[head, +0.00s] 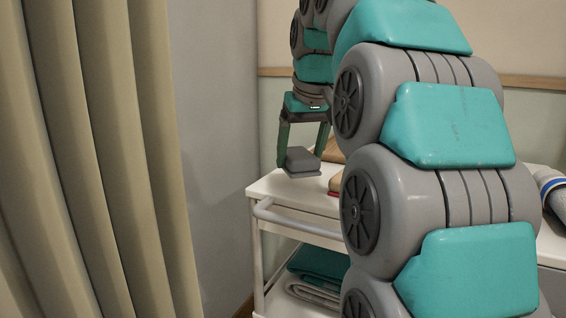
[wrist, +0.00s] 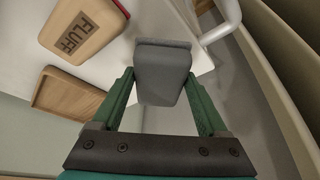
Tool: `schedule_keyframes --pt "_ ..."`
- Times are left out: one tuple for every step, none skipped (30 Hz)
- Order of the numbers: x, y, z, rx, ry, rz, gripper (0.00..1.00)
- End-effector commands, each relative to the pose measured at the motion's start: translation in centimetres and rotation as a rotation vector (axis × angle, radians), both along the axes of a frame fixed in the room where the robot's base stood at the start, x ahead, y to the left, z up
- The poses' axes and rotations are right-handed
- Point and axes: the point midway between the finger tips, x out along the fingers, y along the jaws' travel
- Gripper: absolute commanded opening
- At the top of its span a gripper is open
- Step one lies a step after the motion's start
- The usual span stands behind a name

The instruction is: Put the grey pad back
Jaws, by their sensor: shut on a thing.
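The grey pad (head: 302,160) is a small block with rounded edges and a flat, wider plate on one side. My gripper (head: 302,156) points down and is shut on it, one green finger on each side. In the wrist view the pad (wrist: 162,75) sits between the fingertips (wrist: 160,82), with the plate side away from the palm. The pad appears over the back left part of the white cart top (head: 290,190). I cannot tell whether it touches the cart.
In the wrist view a tan block marked FLUFF (wrist: 84,28) with a red edge and a wooden tray (wrist: 62,97) lie left of the pad. The cart's handle (head: 300,228) runs along its side. Folded cloths (head: 318,264) lie below. A curtain (head: 95,160) hangs left.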

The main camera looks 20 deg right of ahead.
Motion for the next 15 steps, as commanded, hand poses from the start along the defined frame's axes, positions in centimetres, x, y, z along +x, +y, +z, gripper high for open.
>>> schedule_keyframes --pt "0.9 -0.7 0.0 0.001 0.001 -0.001 0.32" --pt "1.3 -1.0 -0.1 0.001 0.003 -0.001 0.32" --pt "1.9 -1.4 -0.3 0.001 0.004 -0.001 0.32" --pt "2.2 -1.7 -0.3 0.001 0.005 0.0 0.32" --pt "2.5 -1.9 -0.3 0.001 0.004 -0.001 0.32" --pt "2.8 -2.2 -0.3 0.001 0.003 -0.001 0.32" --pt "3.0 -2.3 -0.3 0.0 0.002 -0.001 0.32" --pt "3.1 -2.4 -0.3 0.0 0.001 -0.001 0.32" --pt "3.3 -2.6 -0.4 -0.001 0.0 -0.001 0.32" --pt "3.3 -2.6 -0.4 -0.001 0.0 0.0 0.32" --pt "3.4 -2.7 -0.4 -0.001 0.0 0.0 0.32" --pt "3.4 -2.7 -0.5 -0.001 0.001 0.0 0.32" --pt "3.4 -2.7 -0.5 -0.001 0.001 0.0 0.32" --pt "3.4 -2.7 -0.6 -0.001 0.002 0.0 0.32" --pt "3.4 -2.7 -0.8 0.0 0.003 0.0 0.32"
